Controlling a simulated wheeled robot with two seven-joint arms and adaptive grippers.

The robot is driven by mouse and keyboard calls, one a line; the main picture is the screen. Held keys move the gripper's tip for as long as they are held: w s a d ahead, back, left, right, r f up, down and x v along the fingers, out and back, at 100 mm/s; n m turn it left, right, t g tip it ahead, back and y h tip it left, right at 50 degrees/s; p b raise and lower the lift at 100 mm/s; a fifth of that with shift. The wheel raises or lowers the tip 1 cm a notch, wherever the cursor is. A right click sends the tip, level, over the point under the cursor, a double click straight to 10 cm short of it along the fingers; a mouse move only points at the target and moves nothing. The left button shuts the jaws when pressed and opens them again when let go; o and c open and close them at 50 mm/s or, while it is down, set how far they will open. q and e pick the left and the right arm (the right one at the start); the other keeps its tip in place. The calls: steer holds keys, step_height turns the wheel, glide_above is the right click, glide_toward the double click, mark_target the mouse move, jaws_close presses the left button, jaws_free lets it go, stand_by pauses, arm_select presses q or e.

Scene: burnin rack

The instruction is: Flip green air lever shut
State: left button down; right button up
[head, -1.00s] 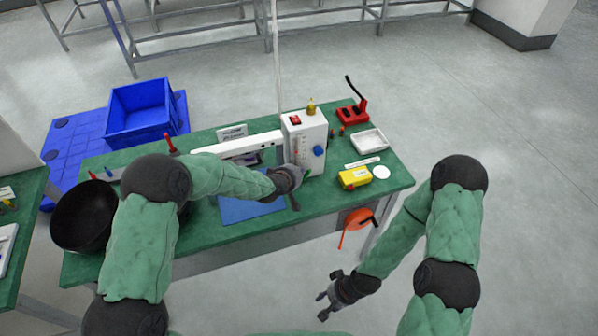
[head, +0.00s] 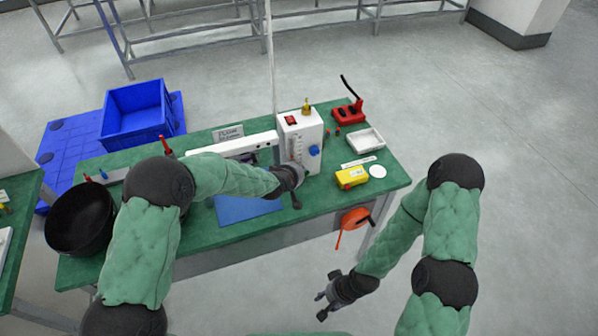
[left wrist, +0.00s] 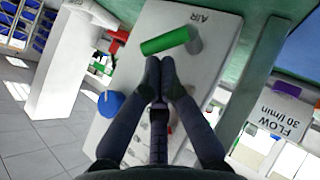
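The green air lever (left wrist: 165,41) shows in the left wrist view as a green bar on a grey pivot, beside the word AIR on the white box. It lies across the picture, slightly tilted. My left gripper (left wrist: 160,62) has its fingertips together, just short of the lever, with nothing seen between them. I cannot tell whether they touch the lever. In the head view my left gripper (head: 296,188) is at the front of the white box (head: 299,132) and hides the lever. My right gripper (head: 324,299) is spread and empty, off the front of the table.
The green table (head: 235,230) also holds a blue mat (head: 245,209), a yellow device (head: 351,177), a white tray (head: 366,139) and a red tool (head: 349,112). A blue knob (head: 314,150) is on the box. An orange reel (head: 354,219) hangs at the table's front.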

arm_select(q)
steer(key=shift+w+d+f+b, duration=0.1)
steer(key=shift+w+d+b, duration=0.05)
steer(key=shift+d+b, duration=0.3)
arm_select(e)
steer(key=shift+d+f, duration=0.1)
steer(key=shift+f, duration=0.3)
stand_by(1.3)
